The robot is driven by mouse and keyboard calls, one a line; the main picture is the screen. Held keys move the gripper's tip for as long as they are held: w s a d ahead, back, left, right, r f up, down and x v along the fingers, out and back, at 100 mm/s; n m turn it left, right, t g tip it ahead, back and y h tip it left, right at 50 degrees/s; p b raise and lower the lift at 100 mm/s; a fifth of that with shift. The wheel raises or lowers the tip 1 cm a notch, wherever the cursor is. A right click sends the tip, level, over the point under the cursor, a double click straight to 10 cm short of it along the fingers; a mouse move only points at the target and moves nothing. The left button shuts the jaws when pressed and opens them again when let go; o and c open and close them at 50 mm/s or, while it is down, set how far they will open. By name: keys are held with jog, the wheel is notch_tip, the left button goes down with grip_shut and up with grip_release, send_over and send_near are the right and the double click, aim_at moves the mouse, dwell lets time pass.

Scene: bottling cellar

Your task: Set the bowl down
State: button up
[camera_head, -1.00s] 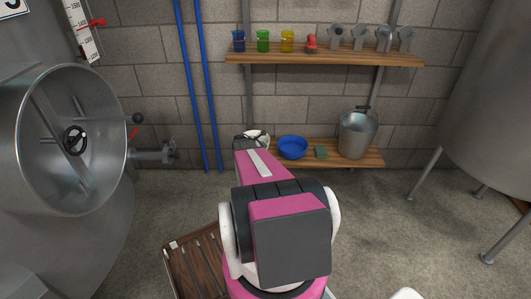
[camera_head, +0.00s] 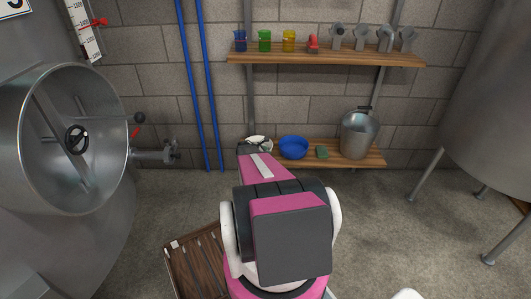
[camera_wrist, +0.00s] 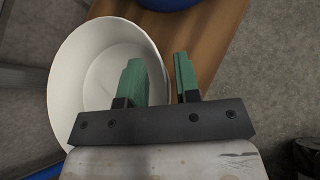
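A white bowl (camera_head: 258,139) is at the left end of the low wooden shelf (camera_head: 350,156), mostly hidden behind my arm in the head view. In the wrist view the bowl (camera_wrist: 95,65) appears large, its opening facing the camera. My gripper (camera_wrist: 160,68) has two green fingers apart, one inside the bowl and one outside its right wall. The rim passes between them, with a gap visible, so the gripper looks open. The bowl seems to rest on the shelf (camera_wrist: 200,45), but its underside is hidden.
A blue bowl (camera_head: 293,148), a green sponge-like block (camera_head: 321,153) and a metal bucket (camera_head: 357,137) stand to the right on the low shelf. An upper shelf (camera_head: 330,58) holds coloured beakers and metal fittings. Blue pipes (camera_head: 207,100) run down the wall at left.

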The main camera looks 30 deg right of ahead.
jog(key=s+a+r+m+y, duration=0.3)
jog(key=s+a+r+m, duration=0.2)
jog(key=a, duration=0.9)
jog(key=s+a+r+m+g+y, duration=0.1)
jog(key=s+a+r+m+y, duration=0.3)
jog(key=a, duration=1)
jog(key=s+a+r+m+y, duration=0.4)
jog(key=s+a+r+m, duration=0.4)
jog(key=s+a+r, duration=0.3)
jog(key=a, duration=0.3)
jog(key=shift+s+r+g, duration=0.15)
jog(key=shift+r+g, duration=0.15)
jog(key=shift+r, duration=0.05)
